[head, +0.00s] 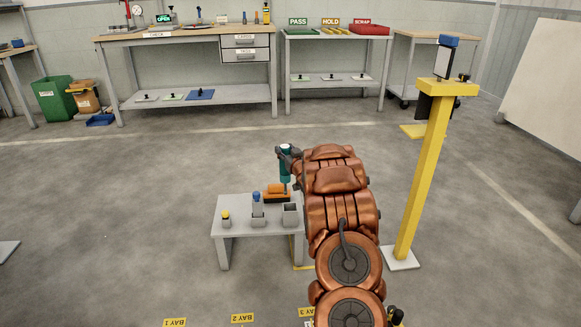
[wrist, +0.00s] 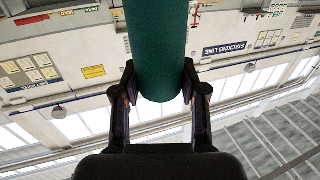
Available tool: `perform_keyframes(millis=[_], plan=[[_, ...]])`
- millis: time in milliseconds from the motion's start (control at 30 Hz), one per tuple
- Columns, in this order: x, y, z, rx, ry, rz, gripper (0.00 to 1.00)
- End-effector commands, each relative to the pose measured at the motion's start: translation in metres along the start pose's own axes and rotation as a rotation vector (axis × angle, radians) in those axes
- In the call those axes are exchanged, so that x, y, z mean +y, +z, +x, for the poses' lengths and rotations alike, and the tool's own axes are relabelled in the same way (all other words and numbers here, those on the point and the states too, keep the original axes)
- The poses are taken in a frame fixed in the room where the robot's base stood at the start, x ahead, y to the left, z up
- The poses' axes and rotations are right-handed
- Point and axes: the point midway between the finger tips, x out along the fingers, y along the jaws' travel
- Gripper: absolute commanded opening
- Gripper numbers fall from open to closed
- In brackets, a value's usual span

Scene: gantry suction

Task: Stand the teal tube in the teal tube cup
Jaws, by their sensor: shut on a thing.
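The teal tube (head: 285,171) hangs roughly upright in my gripper (head: 289,153), above the back right part of a small grey table (head: 227,233). A pale end shows at its top. In the wrist view the teal tube (wrist: 157,45) lies between both fingers of my gripper (wrist: 160,93), which are shut on it. A grey, open-topped cup (head: 290,216) stands at the table's front right and looks empty. It is nearer the camera than the tube, and no teal marking is legible on it. My arm covers the table's right side.
A cup with a blue tube (head: 257,207) and a small holder with a yellow-topped piece (head: 226,219) stand left of the empty cup. A yellow post (head: 424,175) stands right of my arm.

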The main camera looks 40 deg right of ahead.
Motion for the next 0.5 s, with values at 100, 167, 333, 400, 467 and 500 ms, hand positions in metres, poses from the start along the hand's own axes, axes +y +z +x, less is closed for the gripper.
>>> perform_keyframes(millis=[100, 167, 333, 400, 467, 500], plan=[[0.014, 0.015, -0.002, 0.001, 0.009, 0.001, 0.01], [0.017, 0.017, -0.003, 0.001, 0.011, 0.001, 0.01], [0.019, 0.017, -0.004, 0.001, 0.011, 0.001, 0.01], [0.019, 0.017, -0.003, 0.001, 0.011, 0.001, 0.01], [0.019, 0.017, -0.003, 0.001, 0.011, 0.001, 0.01], [0.019, 0.017, -0.003, 0.001, 0.011, 0.001, 0.01]])
